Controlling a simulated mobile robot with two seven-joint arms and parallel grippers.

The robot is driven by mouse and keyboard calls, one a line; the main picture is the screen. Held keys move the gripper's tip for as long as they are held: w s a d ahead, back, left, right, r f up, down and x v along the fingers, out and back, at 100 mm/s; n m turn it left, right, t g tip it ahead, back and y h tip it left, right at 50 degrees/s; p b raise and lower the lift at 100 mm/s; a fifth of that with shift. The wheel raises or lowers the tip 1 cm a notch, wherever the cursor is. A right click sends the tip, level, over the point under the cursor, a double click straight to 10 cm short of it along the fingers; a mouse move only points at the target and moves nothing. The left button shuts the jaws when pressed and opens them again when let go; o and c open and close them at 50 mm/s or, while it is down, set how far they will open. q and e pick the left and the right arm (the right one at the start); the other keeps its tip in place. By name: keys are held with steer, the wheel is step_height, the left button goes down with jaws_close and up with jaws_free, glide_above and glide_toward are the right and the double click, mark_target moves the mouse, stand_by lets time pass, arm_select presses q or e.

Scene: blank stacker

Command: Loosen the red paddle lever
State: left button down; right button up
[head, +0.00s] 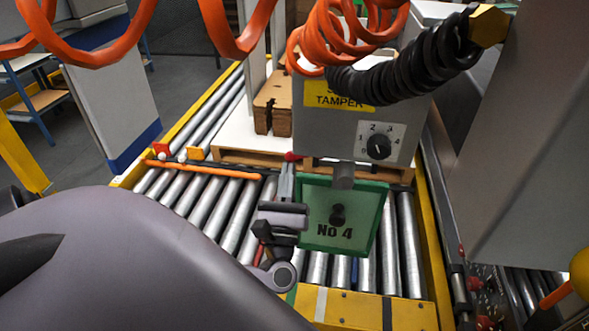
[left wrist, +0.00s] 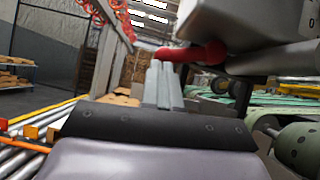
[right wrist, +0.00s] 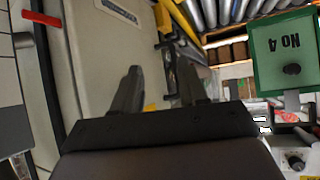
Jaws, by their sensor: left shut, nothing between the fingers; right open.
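The red paddle lever (left wrist: 192,53) juts out from the underside of a grey machine housing in the left wrist view. In the head view only its small red end (head: 292,156) shows, at the lower left corner of the grey tamper box (head: 340,128). My left gripper (head: 287,170) is shut and empty. Its fingertips (left wrist: 161,68) are right by the lever's free end; I cannot tell if they touch. My right gripper (right wrist: 158,72) is open and empty, away from this lever, and does not show in the head view.
A green-framed plate marked No 4 (head: 340,212) hangs under the tamper box over the roller conveyor (head: 220,200). Orange coiled hoses (head: 345,45) and a black coil (head: 410,65) hang above. A wooden block (head: 272,105) stands behind. A red bar (right wrist: 42,18) shows in the right wrist view.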

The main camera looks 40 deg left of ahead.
arm_select(q)
steer(key=m+h, duration=0.1)
steer(key=r+m+t+p, duration=0.1)
steer(key=shift+s+a+m+h, duration=0.15)
steer(key=shift+a+m+h, duration=0.15)
steer(key=shift+h, duration=0.1)
arm_select(e)
steer(key=shift+s+d+r, duration=0.2)
steer(key=shift+s+d, duration=0.05)
arm_select(q)
steer(key=shift+f, duration=0.1)
arm_select(e)
steer(key=shift+f, duration=0.15)
